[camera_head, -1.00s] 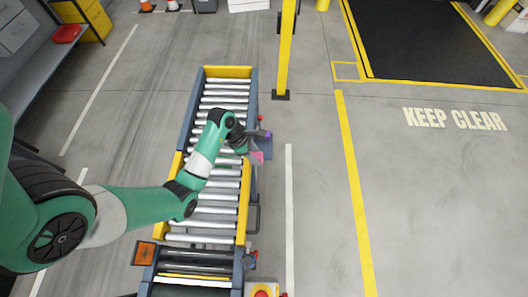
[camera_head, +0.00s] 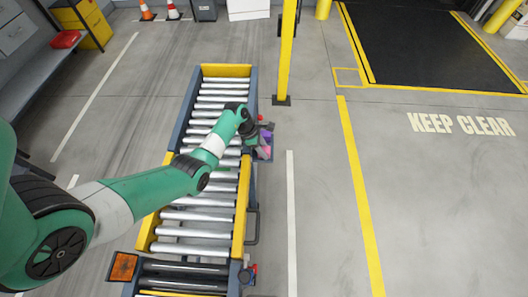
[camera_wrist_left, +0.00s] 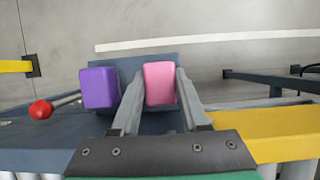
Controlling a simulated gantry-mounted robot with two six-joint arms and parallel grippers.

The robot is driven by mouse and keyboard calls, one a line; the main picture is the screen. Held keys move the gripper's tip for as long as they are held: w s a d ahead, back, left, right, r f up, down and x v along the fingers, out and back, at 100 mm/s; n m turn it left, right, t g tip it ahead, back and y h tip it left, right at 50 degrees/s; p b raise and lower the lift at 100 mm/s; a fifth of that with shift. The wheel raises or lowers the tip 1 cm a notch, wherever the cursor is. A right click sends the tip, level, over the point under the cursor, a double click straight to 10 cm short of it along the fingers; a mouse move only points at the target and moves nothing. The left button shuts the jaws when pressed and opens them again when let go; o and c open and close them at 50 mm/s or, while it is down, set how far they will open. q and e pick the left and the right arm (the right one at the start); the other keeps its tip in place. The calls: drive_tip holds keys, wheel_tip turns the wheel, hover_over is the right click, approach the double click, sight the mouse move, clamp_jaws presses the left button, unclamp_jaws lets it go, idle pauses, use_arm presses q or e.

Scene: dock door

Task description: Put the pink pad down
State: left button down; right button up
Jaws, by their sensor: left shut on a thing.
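The pink pad (camera_wrist_left: 159,82) is between the two fingers of my left gripper (camera_wrist_left: 156,88) in the left wrist view, and the gripper is shut on it. A purple block (camera_wrist_left: 100,88) stands just left of the fingers, on a blue-grey side shelf (camera_wrist_left: 150,60). The pad is over this shelf; I cannot tell whether it touches it. In the head view my left gripper (camera_head: 260,138) reaches past the conveyor's right rail to the shelf (camera_head: 264,155), and hides much of the pad. My right gripper is not in view.
The roller conveyor (camera_head: 196,218) lies under my left arm, with yellow and blue rails. A red knob (camera_wrist_left: 41,110) is left of the purple block. A yellow post (camera_head: 286,50) stands beyond the shelf. The floor to the right is clear.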

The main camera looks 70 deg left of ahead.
use_arm(q)
drive_tip(key=shift+r, duration=0.1)
drive_tip(key=shift+c, duration=2.1)
unclamp_jaws()
drive_tip(key=shift+r+p, duration=0.3)
drive_tip(key=shift+r, duration=0.05)
drive_tip(key=p+v, duration=0.5)
drive_tip(key=v, duration=0.6)
drive_tip(key=shift+r, duration=0.15)
